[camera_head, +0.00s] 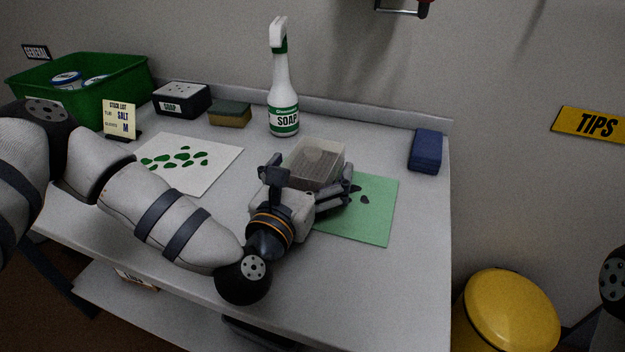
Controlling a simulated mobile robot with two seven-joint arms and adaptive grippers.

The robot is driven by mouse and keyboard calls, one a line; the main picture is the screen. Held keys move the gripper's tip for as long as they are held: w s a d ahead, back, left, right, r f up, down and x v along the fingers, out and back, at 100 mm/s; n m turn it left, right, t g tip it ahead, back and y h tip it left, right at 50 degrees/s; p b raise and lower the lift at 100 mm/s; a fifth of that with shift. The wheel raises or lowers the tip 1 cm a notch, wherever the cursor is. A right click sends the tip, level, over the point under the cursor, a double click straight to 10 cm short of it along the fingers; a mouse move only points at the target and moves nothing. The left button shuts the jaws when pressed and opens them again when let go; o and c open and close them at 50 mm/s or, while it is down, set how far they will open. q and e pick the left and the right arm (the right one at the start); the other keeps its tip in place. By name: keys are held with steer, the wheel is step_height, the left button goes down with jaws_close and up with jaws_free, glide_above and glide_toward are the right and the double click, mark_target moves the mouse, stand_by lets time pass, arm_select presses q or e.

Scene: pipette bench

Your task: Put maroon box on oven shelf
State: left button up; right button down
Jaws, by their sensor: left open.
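I see no maroon box and no oven shelf in the head view. My left gripper (308,180) is over the middle of the bench with its fingers open. A pale, translucent-walled box (316,156) with a grey-brown inside sits just beyond and between the fingers. I cannot tell whether the fingers touch it. The gripper hides its near side. My right gripper is out of view; only a dark joint of my right arm shows at the right edge.
The white bench (408,273) holds a green bin (110,76), a black soap box (182,99), a sponge (230,114), a soap spray bottle (284,95), a blue block (426,151), a white sheet (200,170) and a green sheet (370,220). A yellow-lidded bin (510,310) stands at right.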

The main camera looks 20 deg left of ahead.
arm_select(q)
steer(key=c, duration=1.4)
